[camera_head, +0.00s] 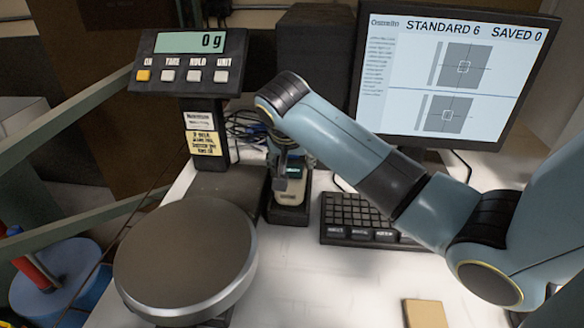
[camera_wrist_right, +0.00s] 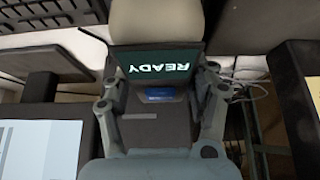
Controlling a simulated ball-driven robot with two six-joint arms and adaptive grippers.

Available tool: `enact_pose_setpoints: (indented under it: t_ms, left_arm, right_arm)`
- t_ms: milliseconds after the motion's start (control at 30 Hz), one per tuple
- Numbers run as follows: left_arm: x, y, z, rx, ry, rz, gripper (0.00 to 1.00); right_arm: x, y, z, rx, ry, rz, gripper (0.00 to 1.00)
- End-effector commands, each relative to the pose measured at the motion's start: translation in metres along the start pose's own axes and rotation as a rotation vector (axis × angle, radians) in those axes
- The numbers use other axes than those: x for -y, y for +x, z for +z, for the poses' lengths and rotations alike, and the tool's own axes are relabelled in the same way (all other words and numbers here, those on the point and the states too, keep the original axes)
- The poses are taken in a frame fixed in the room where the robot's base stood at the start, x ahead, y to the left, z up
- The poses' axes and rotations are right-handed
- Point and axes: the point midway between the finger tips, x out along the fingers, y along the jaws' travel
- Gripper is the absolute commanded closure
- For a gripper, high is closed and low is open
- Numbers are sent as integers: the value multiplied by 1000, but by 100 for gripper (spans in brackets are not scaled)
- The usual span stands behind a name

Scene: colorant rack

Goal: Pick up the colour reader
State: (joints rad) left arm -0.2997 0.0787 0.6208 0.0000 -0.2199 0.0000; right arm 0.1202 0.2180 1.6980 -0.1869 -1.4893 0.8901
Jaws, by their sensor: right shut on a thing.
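The colour reader (camera_head: 292,189) is a small upright device with a cream body and a dark screen. It stands at a dark dock between the scale and the keyboard. In the right wrist view the colour reader (camera_wrist_right: 157,22) shows a screen that reads READY, upside down, and a small blue button. My right gripper (camera_head: 289,166) comes down on it from above, with a finger on each side. In the right wrist view the fingers of my right gripper (camera_wrist_right: 160,96) flank its body, shut on it. The gripper hides part of the reader. My left gripper does not show.
A scale with a round pan (camera_head: 185,255) and a display (camera_head: 190,42) reading 0 g stands at the left. A keyboard (camera_head: 360,218) and a monitor (camera_head: 445,75) are to the right. A tan block (camera_head: 425,313) lies at the front. Cables run behind the dock.

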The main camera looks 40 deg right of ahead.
Motion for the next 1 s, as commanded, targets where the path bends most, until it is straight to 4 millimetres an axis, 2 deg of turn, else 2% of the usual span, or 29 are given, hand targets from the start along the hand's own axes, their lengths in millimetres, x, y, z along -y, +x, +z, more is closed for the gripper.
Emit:
enact_pose_setpoints:
  t_ms: [33, 300, 667, 933, 1000]
  left_arm:
    - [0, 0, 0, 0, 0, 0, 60]
    - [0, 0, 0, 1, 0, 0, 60]
    - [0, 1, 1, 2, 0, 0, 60]
    - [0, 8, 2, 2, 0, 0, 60]
    - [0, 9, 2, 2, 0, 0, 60]
  right_arm:
    - [0, 0, 0, 0, 0, 0, 66]
    - [1, -1, -1, -3, 0, -2, 99]
    - [1, -6, -4, -4, 1, -3, 99]
    - [1, -34, -21, -6, 2, -4, 99]
    - [-9, -43, -20, -6, 0, 0, 99]
